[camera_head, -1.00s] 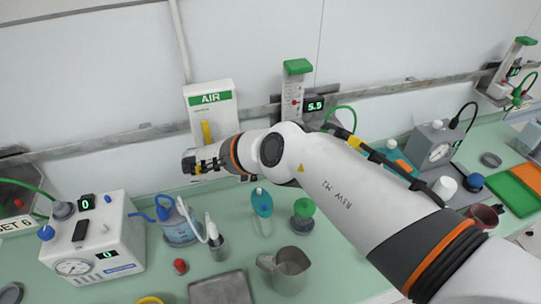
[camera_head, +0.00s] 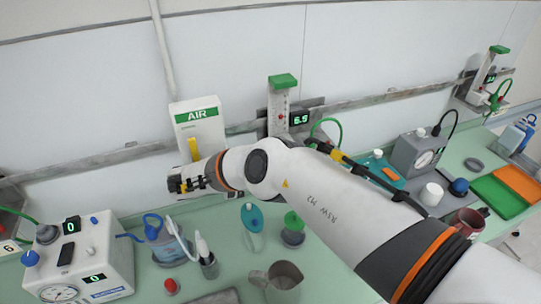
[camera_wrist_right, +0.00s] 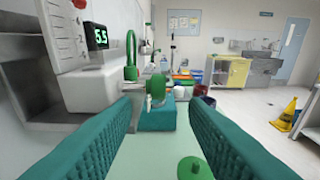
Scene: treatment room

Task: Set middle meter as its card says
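The middle meter (camera_head: 279,108) hangs on the wall rail, with a green top, a white scaled column and a display (camera_head: 299,118) that reads 5.5 in the wrist view (camera_wrist_right: 97,36). A green hose (camera_wrist_right: 131,47) and a green round knob (camera_wrist_right: 156,84) show at its right side. My right gripper (camera_wrist_right: 165,108) is open, its two teal fingers wide apart, with the knob ahead between the fingertips and apparently not touched. I see no readable card for this meter. My left gripper is not in view.
A white panel marked AIR (camera_head: 197,117) is left of the meter. Below stand a steel jug (camera_head: 284,284), a green-capped jar (camera_head: 293,228) and a white pump unit (camera_head: 85,262). A grey gauge box (camera_head: 418,155) and green tray (camera_head: 497,197) are at right.

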